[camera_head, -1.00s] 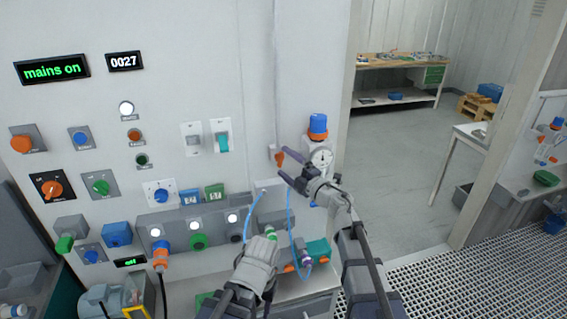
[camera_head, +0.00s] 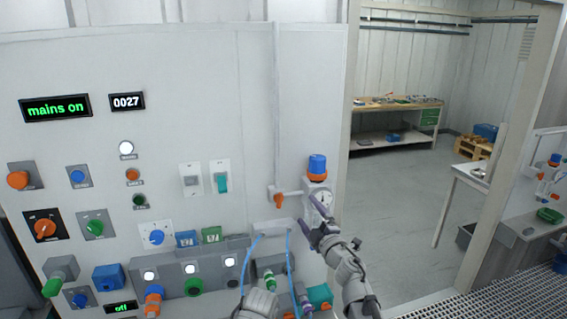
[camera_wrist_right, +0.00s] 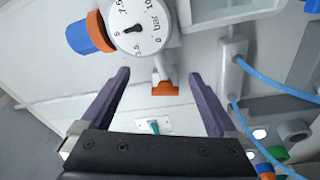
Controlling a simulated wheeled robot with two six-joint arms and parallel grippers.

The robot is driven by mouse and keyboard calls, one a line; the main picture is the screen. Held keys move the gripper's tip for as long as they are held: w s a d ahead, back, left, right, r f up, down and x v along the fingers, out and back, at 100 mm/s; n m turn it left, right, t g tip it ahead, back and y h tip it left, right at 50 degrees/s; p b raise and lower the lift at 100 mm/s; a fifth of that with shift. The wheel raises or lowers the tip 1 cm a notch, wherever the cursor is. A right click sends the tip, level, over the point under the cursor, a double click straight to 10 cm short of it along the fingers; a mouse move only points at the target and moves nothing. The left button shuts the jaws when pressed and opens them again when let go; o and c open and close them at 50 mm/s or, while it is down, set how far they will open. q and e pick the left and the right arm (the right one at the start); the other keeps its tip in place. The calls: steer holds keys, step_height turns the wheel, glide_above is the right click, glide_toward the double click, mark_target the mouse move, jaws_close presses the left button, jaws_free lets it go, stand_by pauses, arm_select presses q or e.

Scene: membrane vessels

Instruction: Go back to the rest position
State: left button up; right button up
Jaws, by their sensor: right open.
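My right gripper (camera_head: 312,216) is in the head view just below and in front of the pressure gauge (camera_head: 323,200). In the right wrist view its two purple fingers (camera_wrist_right: 163,95) are spread wide with nothing between them. The gauge (camera_wrist_right: 139,27) with its blue and orange cap (camera_wrist_right: 90,35) is beyond the fingertips, at the top. An orange valve handle (camera_wrist_right: 165,88) shows between the fingers, further off. My left arm (camera_head: 258,303) shows at the bottom edge of the head view; its fingers cannot be made out clearly.
A wall panel carries switches, knobs and lamps; a display reads "mains on" (camera_head: 55,107). Blue tubes (camera_head: 290,258) hang close to my arms. Right of the panel is open floor (camera_head: 400,210), with a workbench (camera_head: 400,115) behind and a white table (camera_head: 470,180).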

steer(key=s+d+f+m+g+h+b, duration=0.3)
steer(key=s+f+m+g+h, duration=0.15)
steer(key=f+m, duration=0.4)
steer(key=s+d+f+m+g+h+b, duration=0.25)
steer(key=f+m+h, duration=0.3)
steer(key=f, duration=0.65)
steer(key=s+a+f+g+b, duration=0.1)
steer(key=s+a+f+g, duration=0.2)
steer(key=s, duration=0.4)
steer(key=s+a+f+g+y+b, duration=0.1)
steer(key=s+a+f+g, duration=0.1)
steer(key=s+f+g, duration=0.2)
steer(key=s+a+f+g+y+b, duration=0.1)
steer(key=s+a+f+g+b, duration=0.1)
steer(key=s+f, duration=0.5)
steer(key=s+a+g, duration=0.1)
steer(key=s+g, duration=0.1)
steer(key=s, duration=0.2)
steer(key=shift+s+a, duration=0.3)
steer(key=shift+s, duration=0.05)
